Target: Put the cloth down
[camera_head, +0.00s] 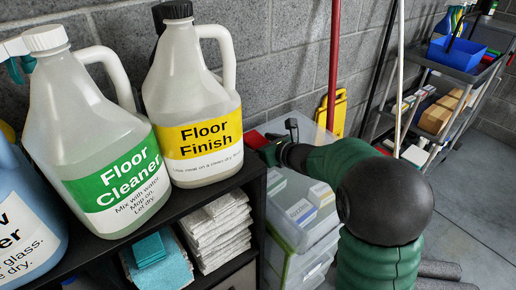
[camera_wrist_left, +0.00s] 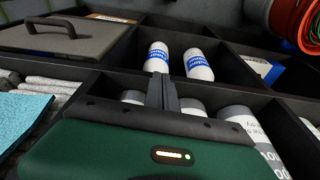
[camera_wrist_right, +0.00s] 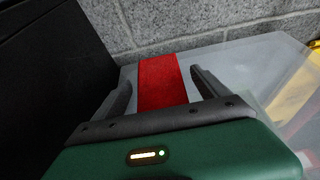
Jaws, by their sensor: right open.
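A red cloth (camera_wrist_right: 163,92) lies flat on a translucent bin lid in the right wrist view. A small part of the cloth (camera_head: 256,139) shows in the head view beside the shelf. My right gripper (camera_wrist_right: 162,74) is open, with one finger on each side of the cloth and visible gaps between. In the head view my right gripper (camera_head: 283,138) is at the bin top, partly hidden by its own arm. My left gripper (camera_wrist_left: 162,82) is shut with nothing seen between its fingers, above a compartmented shelf in the left wrist view. It is outside the head view.
Clear stacked bins (camera_head: 299,215) stand right of the black shelf (camera_head: 247,176). A Floor Finish jug (camera_head: 195,105) and a Floor Cleaner jug (camera_head: 90,150) stand on the shelf. Folded white towels (camera_head: 216,230) lie below. A cart (camera_head: 455,75) stands farther right. A block wall is behind.

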